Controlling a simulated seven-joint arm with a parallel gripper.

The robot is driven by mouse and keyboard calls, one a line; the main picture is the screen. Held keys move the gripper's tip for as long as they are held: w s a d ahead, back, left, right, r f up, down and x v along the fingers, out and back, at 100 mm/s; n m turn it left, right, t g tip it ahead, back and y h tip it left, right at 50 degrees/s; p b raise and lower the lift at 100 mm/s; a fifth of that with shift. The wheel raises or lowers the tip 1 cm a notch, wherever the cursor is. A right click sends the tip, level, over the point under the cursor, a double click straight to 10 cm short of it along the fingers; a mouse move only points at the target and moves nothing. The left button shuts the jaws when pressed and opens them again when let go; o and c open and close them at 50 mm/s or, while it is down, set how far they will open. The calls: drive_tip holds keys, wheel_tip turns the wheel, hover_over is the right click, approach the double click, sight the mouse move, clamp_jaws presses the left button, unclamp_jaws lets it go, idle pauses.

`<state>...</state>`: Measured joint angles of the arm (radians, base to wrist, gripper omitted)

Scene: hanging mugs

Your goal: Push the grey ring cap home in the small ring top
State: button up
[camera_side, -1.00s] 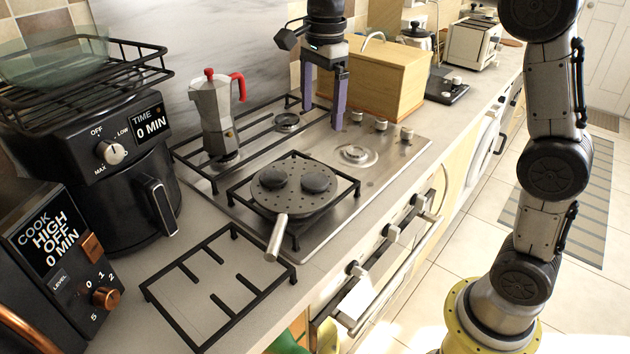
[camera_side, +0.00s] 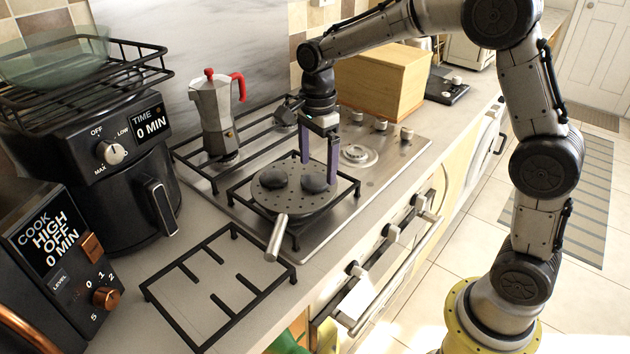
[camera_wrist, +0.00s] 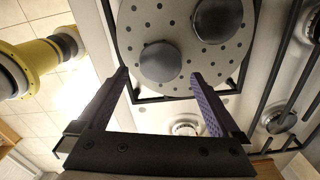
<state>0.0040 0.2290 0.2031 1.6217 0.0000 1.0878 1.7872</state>
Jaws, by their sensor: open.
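Two dark grey round caps lie on a round, perforated grey plate (camera_side: 285,207) with a handle, which sits on the front-left hob grate. The right cap (camera_side: 315,183) is close to my gripper (camera_side: 318,174); the left cap (camera_side: 273,177) is beside it. In the wrist view, one cap (camera_wrist: 160,62) shows between my fingertips and the other cap (camera_wrist: 217,20) beyond. My gripper points down, open and empty; I cannot tell if it touches the cap. A small round burner top (camera_side: 358,154) shows bare metal to the right. I cannot tell which cap belongs to it.
A moka pot (camera_side: 217,115) stands on the rear grate at left. An empty grate (camera_side: 220,285) lies on the counter at front left, near a black air fryer (camera_side: 110,180).

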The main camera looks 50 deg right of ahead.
sight(315, 182)
drive_tip(key=shift+f, duration=1.3)
drive_tip(key=c, duration=1.3)
